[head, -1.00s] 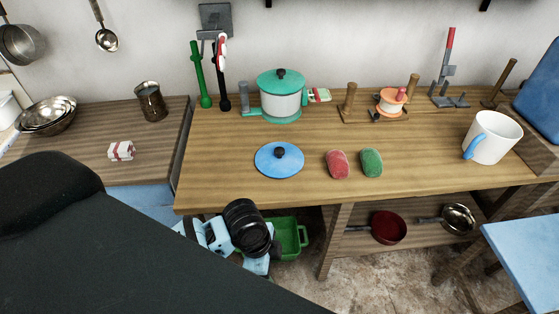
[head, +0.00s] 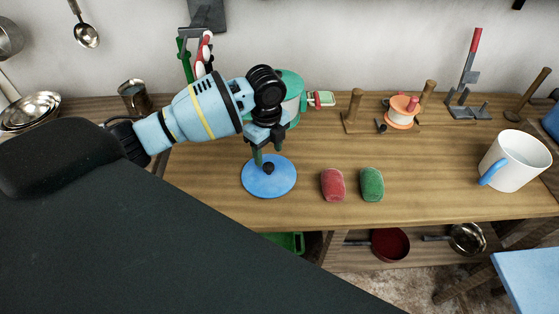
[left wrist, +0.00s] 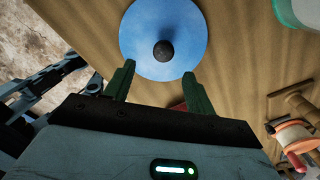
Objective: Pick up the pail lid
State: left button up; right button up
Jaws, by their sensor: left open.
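The pail lid, a blue disc (head: 270,184) with a dark round knob, lies flat on the wooden worktop. It also shows in the left wrist view (left wrist: 150,22), with its knob in front of and between the fingertips. My left gripper (head: 266,150) points down above the lid, close to the knob. In the left wrist view its two green fingers (left wrist: 157,80) are spread apart with nothing between them. The fingers appear apart from the knob. My right gripper is not in view.
A teal-lidded white pot (head: 292,92) stands just behind my left gripper. A red sponge (head: 333,184) and a green sponge (head: 372,184) lie right of the lid. A white mug (head: 515,160) stands far right. Wooden pegs (head: 354,110) stand along the back.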

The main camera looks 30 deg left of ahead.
aim_at(268, 166)
pick_arm(q)
jog(key=shift+w, duration=0.45)
jog(key=shift+s+f, duration=0.2)
jog(key=shift+s, duration=0.15)
jog(key=shift+s+f, duration=0.1)
jog(key=shift+f, duration=0.75)
jog(key=shift+w+f, duration=0.2)
jog(key=shift+f, duration=0.3)
jog(key=shift+a+f, duration=0.15)
jog(key=shift+f, duration=1)
jog(key=shift+a+f, duration=0.1)
jog(key=shift+f, duration=1.05)
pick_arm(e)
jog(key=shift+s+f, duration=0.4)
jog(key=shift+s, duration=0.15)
